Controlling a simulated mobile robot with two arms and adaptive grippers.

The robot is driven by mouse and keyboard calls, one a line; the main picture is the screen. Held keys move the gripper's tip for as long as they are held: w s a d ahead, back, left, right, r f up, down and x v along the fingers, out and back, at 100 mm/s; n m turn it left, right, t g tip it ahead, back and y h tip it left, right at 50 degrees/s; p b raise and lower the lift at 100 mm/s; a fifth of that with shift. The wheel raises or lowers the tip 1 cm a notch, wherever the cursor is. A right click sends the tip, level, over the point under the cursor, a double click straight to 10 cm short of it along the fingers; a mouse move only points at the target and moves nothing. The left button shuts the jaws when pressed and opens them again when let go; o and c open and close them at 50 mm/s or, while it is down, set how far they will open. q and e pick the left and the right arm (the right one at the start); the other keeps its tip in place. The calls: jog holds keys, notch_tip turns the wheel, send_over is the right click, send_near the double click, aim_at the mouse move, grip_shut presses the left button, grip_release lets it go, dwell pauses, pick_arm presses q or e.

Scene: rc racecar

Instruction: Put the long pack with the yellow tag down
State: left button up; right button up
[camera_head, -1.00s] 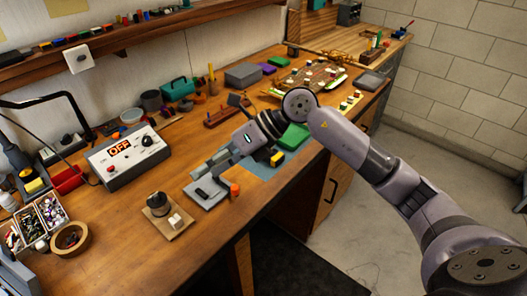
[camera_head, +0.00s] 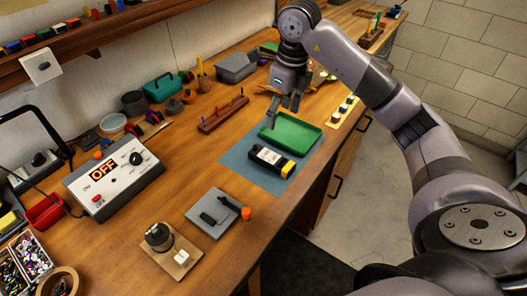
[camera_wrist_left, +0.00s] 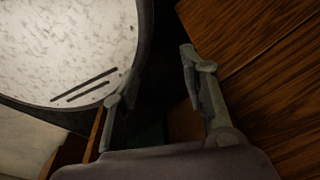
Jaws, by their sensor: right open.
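The long pack (camera_head: 268,157) is black with a white label and a yellow end. It lies flat on the blue mat (camera_head: 238,170), in front of the green tray (camera_head: 290,134). My right gripper (camera_head: 285,104) is open and empty. In the head view its fingers point down near the back of the green tray, clear of the pack. My left gripper (camera_wrist_left: 160,95) shows only in the left wrist view, with its two fingers apart and nothing between them.
A grey plate with a black part (camera_head: 212,215) and an orange cap (camera_head: 246,213) lie in front of the mat. A control box reading OFF (camera_head: 115,175) stands left. A wooden rack (camera_head: 223,112) stands behind the mat.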

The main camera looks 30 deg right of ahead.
jog(key=p, duration=0.2)
send_near(272, 158)
jog(key=f, duration=0.3)
jog(key=shift+w+d+p, duration=0.25)
jog(key=shift+d+p, duration=0.05)
jog(key=shift+a+f+p, duration=0.1)
jog(key=shift+f+p, duration=0.2)
jog(key=shift+f, duration=0.65)
jog(key=f, duration=0.1)
jog(key=f+p, duration=0.1)
jog(key=f, duration=0.1)
jog(key=f+p, duration=0.1)
jog(key=shift+w+a+f, duration=0.15)
jog(key=shift+w+a, duration=0.05)
jog(key=shift+a, duration=0.2)
jog(key=shift+f, duration=0.25)
pick_arm(q)
jog(key=s+r, duration=0.4)
jog(key=r, duration=0.1)
jog(key=shift+s+r+g, duration=0.15)
jog(key=shift+s+g, duration=0.05)
jog(key=shift+g, duration=0.1)
pick_arm(e)
jog(key=shift+c, duration=0.4)
pick_arm(q)
jog(key=shift+w, duration=0.25)
pick_arm(e)
grip_shut()
